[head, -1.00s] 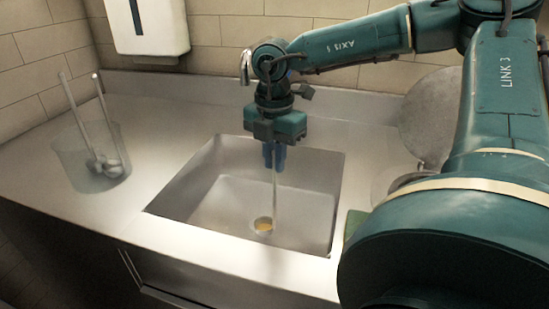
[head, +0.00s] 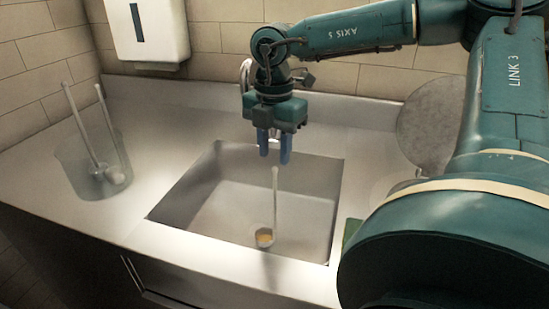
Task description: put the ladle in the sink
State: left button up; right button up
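The ladle (head: 275,200) is inside the sink (head: 205,205), its long pale handle close to upright and its small cup low, near the front of the basin. The cup holds something yellowish. I cannot tell whether the cup rests on the sink floor. My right gripper (head: 274,158) is above the sink, pointing down, with its two blue fingers spread. The top of the handle shows just below the fingertips, apart from them. My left gripper is not in view.
A clear container (head: 75,172) with ladles in it stands on the counter at the left. A faucet (head: 246,75) is behind my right gripper. A round grey disc (head: 425,125) leans at the right. A white dispenser (head: 147,30) hangs on the wall. The counter between container and sink is clear.

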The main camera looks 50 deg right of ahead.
notch_tip(320, 180, up, 9)
jog(key=shift+f, duration=0.15)
dwell(0.6)
